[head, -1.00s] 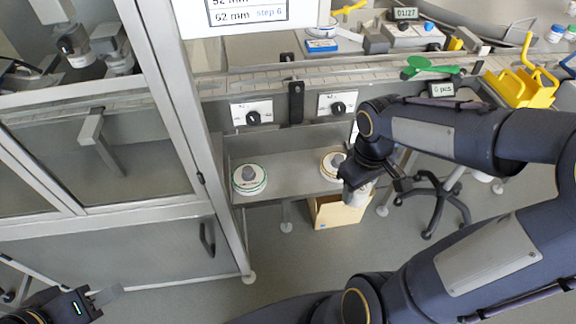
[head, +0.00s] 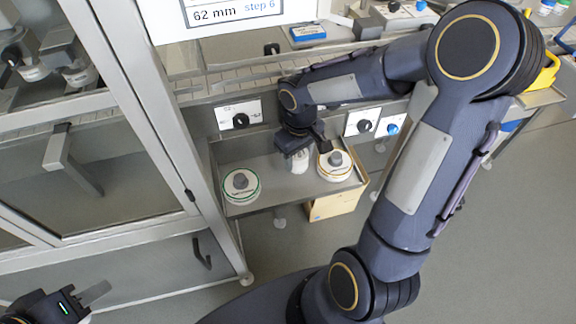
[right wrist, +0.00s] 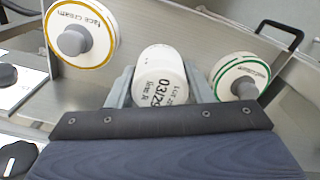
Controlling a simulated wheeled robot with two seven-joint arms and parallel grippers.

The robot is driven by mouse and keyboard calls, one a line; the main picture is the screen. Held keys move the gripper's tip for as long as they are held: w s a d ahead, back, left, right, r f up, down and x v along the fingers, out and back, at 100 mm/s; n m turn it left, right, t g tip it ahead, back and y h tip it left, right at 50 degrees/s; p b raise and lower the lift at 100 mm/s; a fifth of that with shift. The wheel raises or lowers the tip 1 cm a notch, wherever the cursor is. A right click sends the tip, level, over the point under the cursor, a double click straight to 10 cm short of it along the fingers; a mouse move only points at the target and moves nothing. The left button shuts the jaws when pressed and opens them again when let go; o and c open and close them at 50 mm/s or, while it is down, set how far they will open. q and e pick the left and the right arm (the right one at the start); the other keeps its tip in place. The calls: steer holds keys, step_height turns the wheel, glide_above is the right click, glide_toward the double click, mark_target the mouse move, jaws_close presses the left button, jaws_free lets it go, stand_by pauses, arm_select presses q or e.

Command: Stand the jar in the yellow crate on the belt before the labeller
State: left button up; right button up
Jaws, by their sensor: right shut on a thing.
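My right gripper (right wrist: 158,88) is shut on a white jar (right wrist: 160,78) with black lot and date print; in the head view the jar (head: 299,163) hangs below the gripper, over the grey shelf under the belt. The jar is between the fingers in the wrist view. The yellow crate (head: 546,74) shows only in part at the right edge of the head view, behind my right arm; its inside is hidden. The belt (head: 235,78) runs across the back. I cannot make out the labeller. My left gripper (head: 88,299) is at the lower left, partly cut off, away from everything.
On the shelf (head: 283,186) stand a green-ringed round piece (head: 241,186) and an orange-ringed one (head: 335,164), each with a grey knob; the jar is between them. Dial panels (head: 239,116) are above the shelf. A glass-doored cabinet (head: 112,150) stands left; a cardboard box (head: 334,205) is below.

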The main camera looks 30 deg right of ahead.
steer(key=w+f, duration=0.1)
steer(key=w+a+f, duration=0.1)
steer(key=f, duration=0.1)
steer(key=shift+w+f, duration=0.15)
steer(key=shift+w, duration=0.1)
steer(key=shift+w+a+f+b, duration=0.15)
steer(key=shift+f+b, duration=0.25)
steer(key=shift+f, duration=1.25)
steer(key=shift+f, duration=0.15)
steer(key=o, duration=1)
